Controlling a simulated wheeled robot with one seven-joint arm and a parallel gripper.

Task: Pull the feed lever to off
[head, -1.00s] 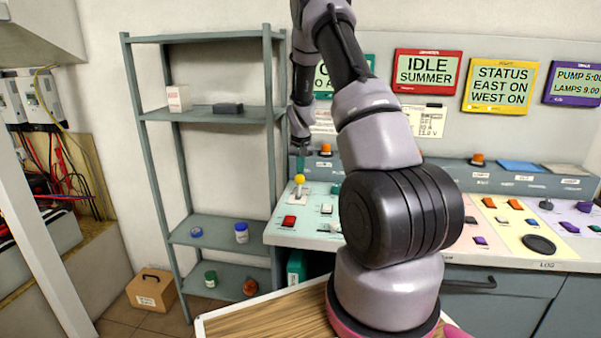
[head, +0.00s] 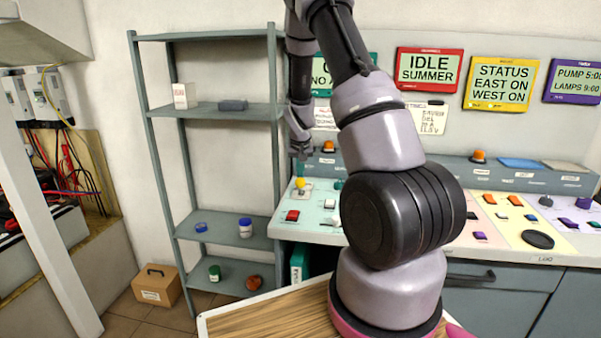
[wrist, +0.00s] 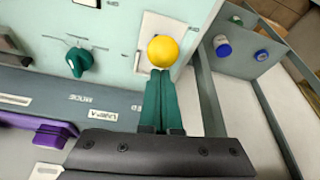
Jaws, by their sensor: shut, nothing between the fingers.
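The feed lever, with a yellow ball knob (head: 299,183), stands on a white plate on the pale green section of the console. Its knob (wrist: 163,51) also shows in the wrist view, in front of the white plate. My gripper (head: 301,166) is shut and empty, on the far side of the knob. In the wrist view the teal fingers of my gripper (wrist: 161,74) are together, their tips right at the knob's edge. I cannot tell if they touch it. The lever's stalk is mostly hidden by the knob.
A red button (head: 292,216) and a white switch (head: 330,203) sit nearer on the same panel. A green rotary knob (wrist: 80,61) is beside the lever. An orange beacon (head: 328,147) stands behind. Grey shelving (head: 276,200) rises just left of the console.

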